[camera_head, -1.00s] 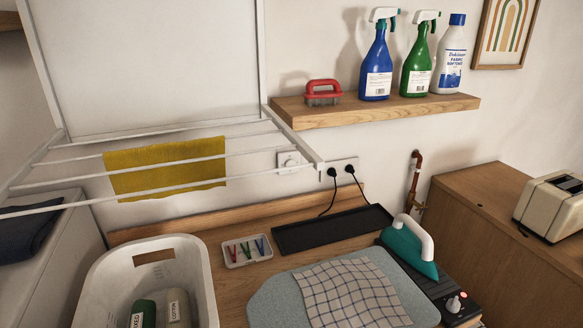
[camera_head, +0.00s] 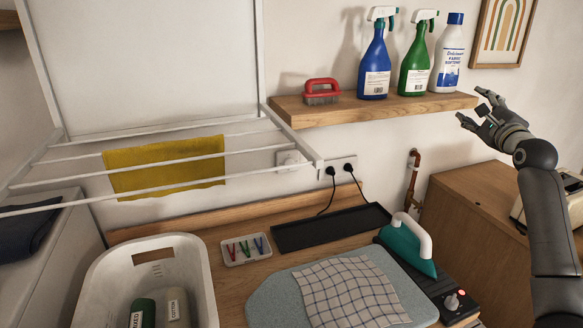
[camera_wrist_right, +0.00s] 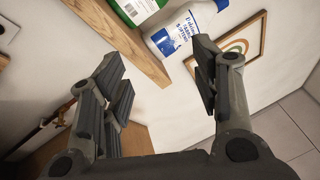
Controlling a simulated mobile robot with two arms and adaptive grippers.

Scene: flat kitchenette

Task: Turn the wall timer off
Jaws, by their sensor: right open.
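The wall timer (camera_head: 288,160) is a small white plate with a round dial, fixed to the wall below the shelf. The drying rack's right arm passes close in front of it, and the dial's setting is too small to read. My right gripper (camera_head: 467,104) is open and empty, off the right end of the shelf, well to the right of the timer. The right wrist view shows its two fingers (camera_wrist_right: 158,68) spread apart with nothing between them. My left gripper is not in view.
A double socket (camera_head: 341,168) with two black plugs sits right of the timer. The wooden shelf (camera_head: 400,110) above holds a brush and several bottles. The drying rack (camera_head: 304,150) with a yellow cloth juts out on the left. The iron (camera_head: 408,246) stands below.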

